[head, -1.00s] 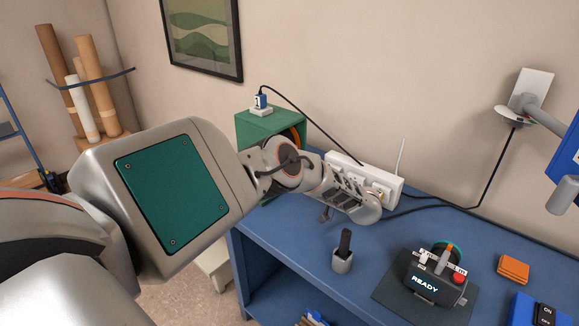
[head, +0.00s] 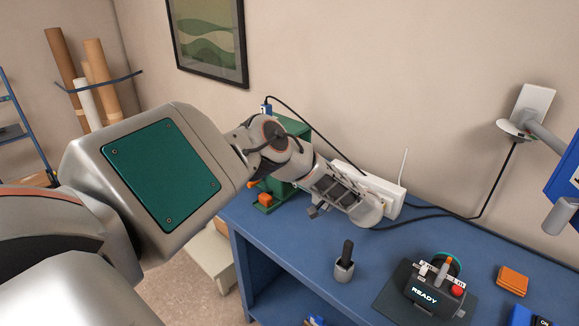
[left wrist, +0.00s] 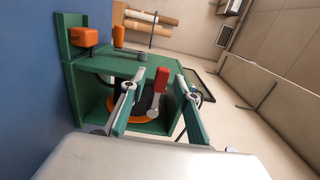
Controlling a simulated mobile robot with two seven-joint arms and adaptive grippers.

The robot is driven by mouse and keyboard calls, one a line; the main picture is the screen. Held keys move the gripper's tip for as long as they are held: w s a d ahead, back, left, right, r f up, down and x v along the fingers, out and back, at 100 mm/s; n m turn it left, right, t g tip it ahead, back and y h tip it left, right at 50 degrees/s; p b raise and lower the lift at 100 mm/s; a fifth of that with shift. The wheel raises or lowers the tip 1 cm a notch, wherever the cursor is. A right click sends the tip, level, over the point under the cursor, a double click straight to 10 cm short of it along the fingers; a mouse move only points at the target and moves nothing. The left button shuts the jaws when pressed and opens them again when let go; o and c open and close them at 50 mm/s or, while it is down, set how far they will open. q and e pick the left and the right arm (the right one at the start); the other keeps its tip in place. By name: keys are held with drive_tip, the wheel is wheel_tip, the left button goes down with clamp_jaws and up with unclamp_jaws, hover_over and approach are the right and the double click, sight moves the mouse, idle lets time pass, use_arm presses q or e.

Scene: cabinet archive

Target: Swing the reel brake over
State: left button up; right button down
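The reel stand is a green housing (left wrist: 108,68) in the left wrist view, with an orange and black reel (left wrist: 122,108) inside. A grey lever with a red grip (left wrist: 160,82), apparently the reel brake, stands in front of it. My left gripper (left wrist: 158,100) is open, with one finger on each side of the lever and visible gaps to both. In the head view my left gripper (head: 314,211) is beside the green housing (head: 296,128), and my arm hides most of the reel and the lever. My right gripper is not in view.
A grey holder with a black handle (head: 344,268), a READY device (head: 426,296) and an orange block (head: 512,281) stand to the right. An orange knob (left wrist: 84,37) sits beside the housing.

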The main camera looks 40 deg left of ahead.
use_arm(q)
drive_tip(key=d, duration=0.6)
drive_tip(key=shift+s, duration=0.25)
idle(0.3)
